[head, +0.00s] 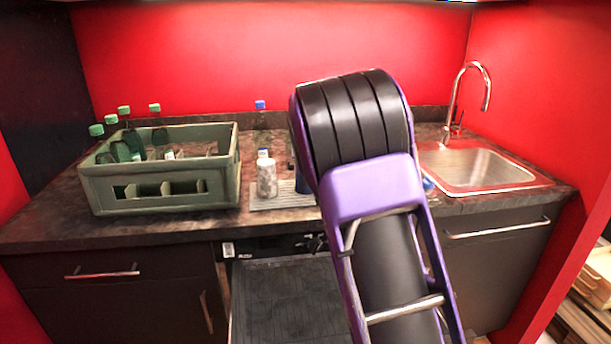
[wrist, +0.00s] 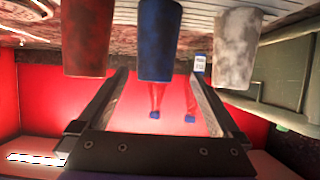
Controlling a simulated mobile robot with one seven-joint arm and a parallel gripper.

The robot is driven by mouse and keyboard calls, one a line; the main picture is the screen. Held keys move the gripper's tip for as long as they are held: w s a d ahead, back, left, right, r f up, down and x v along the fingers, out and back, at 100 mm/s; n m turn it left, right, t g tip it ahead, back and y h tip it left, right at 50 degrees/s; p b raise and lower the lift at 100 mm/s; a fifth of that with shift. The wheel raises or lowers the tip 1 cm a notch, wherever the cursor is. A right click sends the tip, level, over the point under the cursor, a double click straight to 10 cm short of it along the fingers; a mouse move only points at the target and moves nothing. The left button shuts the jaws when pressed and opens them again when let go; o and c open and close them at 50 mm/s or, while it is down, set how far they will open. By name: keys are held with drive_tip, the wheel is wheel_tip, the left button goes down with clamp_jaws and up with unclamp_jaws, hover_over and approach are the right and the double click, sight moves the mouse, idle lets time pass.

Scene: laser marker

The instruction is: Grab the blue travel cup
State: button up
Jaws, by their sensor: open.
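The blue travel cup (wrist: 160,40) hangs from the top of the wrist view, which looks upside down. It stands between a red cup (wrist: 88,38) and a marbled grey-white cup (wrist: 238,36). My gripper (wrist: 160,74) is open, its two fingers pointing toward the cups. The blue cup lies in line with the gap between the fingertips; I cannot tell whether it is inside the gap. In the head view only a dark blue sliver of the cup (head: 298,178) shows beside my arm, which hides my gripper. The marbled cup (head: 266,179) shows left of it.
The cups stand on a ribbed grey mat (head: 285,202). A green crate (head: 160,190) with green-capped bottles is at left on the counter. A sink (head: 480,167) with a tall tap (head: 450,100) is at right. Clear blue-capped bottles (wrist: 155,114) stand behind the cups near the red wall.

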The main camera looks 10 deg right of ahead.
drive_tip(key=shift+d+x, duration=0.2)
drive_tip(key=shift+x, duration=1.25)
drive_tip(key=shift+d+x, duration=0.15)
drive_tip(key=shift+x, duration=1.3)
drive_tip(key=shift+f, duration=0.1)
